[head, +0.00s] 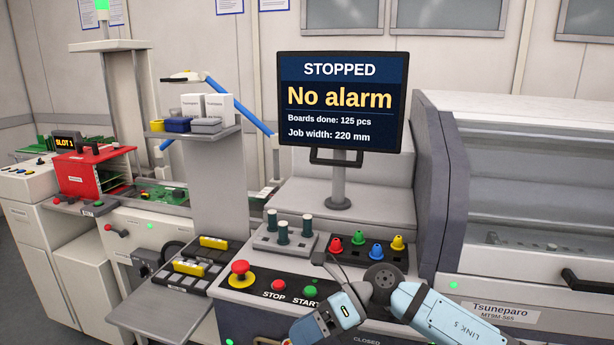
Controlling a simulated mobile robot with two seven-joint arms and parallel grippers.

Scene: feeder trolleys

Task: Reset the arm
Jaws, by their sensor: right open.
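My right arm, light blue and dark grey, comes in from the bottom right and bends at a round dark joint in front of the machine's control panel. My right gripper (318,326) is at its end, low in the picture; its jaws are open, and I see nothing held in them. It is in front of the panel's lower edge, close to the START button (310,292) in the picture; I cannot tell the gap. My left arm and gripper are out of view.
A screen (339,100) reading "STOPPED, No alarm" stands behind the panel. A red emergency button (240,272) and red stop button (278,286) are left of my gripper. A red magazine (95,170) is far left.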

